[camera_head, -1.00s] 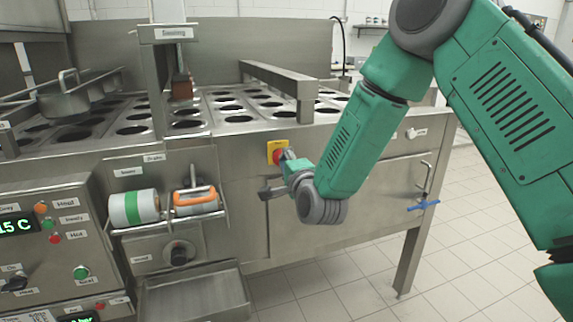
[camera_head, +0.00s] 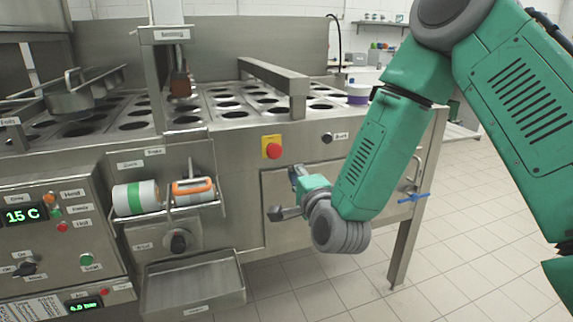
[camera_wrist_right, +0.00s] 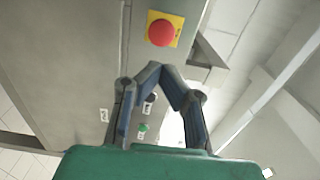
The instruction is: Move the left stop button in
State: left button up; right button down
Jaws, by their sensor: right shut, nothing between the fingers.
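The red stop button (camera_head: 273,151) sits on a square yellow plate on the steel front panel, left of a black knob. It also shows in the right wrist view (camera_wrist_right: 162,33), just beyond my fingertips. My right gripper (camera_head: 293,174) is to the right of and below the button in the head view, apart from it. In the right wrist view its two fingers (camera_wrist_right: 156,66) meet at the tips with nothing between them. I cannot tell how far the button is pressed in. My left gripper is out of view.
A black knob (camera_head: 327,138) is right of the button. A control panel (camera_head: 62,250) stands further left. A blue-handled valve (camera_head: 414,198) is at the right.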

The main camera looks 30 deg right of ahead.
jog(key=shift+a+v, duration=0.15)
jog(key=shift+v, duration=0.45)
jog(key=shift+a+v, duration=0.15)
jog(key=shift+v, duration=0.45)
jog(key=shift+d+f, duration=0.15)
jog(key=shift+d, duration=0.05)
